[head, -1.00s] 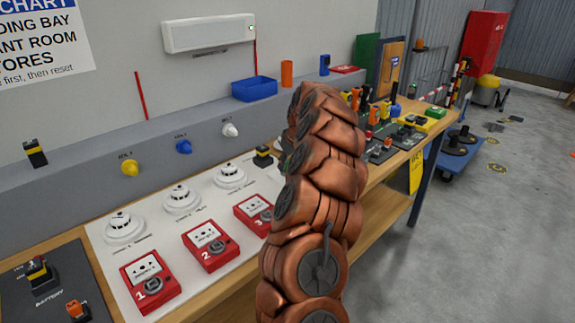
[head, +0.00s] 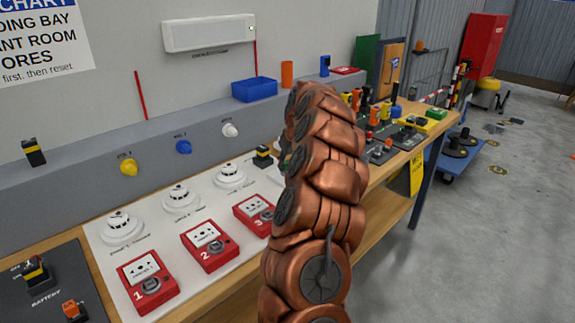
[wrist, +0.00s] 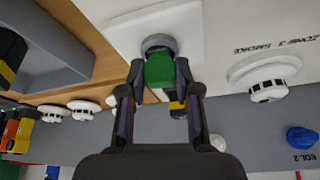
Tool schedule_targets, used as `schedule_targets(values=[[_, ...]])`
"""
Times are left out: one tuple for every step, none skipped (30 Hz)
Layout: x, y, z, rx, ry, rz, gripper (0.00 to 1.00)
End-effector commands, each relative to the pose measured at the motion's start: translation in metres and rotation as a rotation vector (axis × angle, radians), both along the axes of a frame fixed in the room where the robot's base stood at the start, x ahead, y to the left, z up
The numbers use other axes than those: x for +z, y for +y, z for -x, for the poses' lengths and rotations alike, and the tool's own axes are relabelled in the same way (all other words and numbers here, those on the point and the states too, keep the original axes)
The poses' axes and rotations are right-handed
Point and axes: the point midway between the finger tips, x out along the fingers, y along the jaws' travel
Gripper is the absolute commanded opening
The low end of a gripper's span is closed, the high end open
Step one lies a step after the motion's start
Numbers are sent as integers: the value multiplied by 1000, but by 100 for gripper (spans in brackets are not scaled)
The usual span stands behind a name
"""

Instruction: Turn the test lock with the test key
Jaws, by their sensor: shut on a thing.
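In the wrist view my gripper (wrist: 157,95) is shut on a green block-like grip, which I take to be the test key (wrist: 158,70). A round grey piece (wrist: 159,43), probably the test lock, sits at the far end of the green grip, against a white panel. The two look in line and touching, but I cannot tell how deep the key sits or how far it is turned. In the head view my copper-coloured arm hides the gripper and almost all of the key and lock.
Red call points (head: 209,245) and white smoke detectors (head: 181,199) stand on the white panel (head: 185,272) left of my arm. A black-and-yellow switch (head: 263,157) is close beside the arm. A blue bin (head: 254,89) sits on the ledge behind.

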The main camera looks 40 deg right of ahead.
Motion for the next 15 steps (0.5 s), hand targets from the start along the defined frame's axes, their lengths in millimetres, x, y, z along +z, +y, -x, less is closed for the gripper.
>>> schedule_targets(values=[[-1, 0, 0, -9, -1, 1, 13], [-1, 0, 0, -16, -1, 0, 13], [-1, 0, 0, -24, -1, 0, 13], [-1, 0, 0, -29, -1, 0, 13], [-1, 0, 0, -35, -1, 0, 13], [-1, 0, 0, -42, -1, 0, 13], [-1, 0, 0, -47, -1, 1, 13], [-1, 0, 0, -51, -1, 1, 13], [-1, 0, 0, -58, 0, 0, 13], [-1, 0, 0, -64, 0, 0, 13], [-1, 0, 0, -68, 0, 0, 13], [-1, 0, 0, -74, 0, 1, 13], [-1, 0, 0, -79, 0, 1, 13], [-1, 0, 0, -85, 0, 1, 13], [-1, 0, 0, -91, 0, 1, 13]])
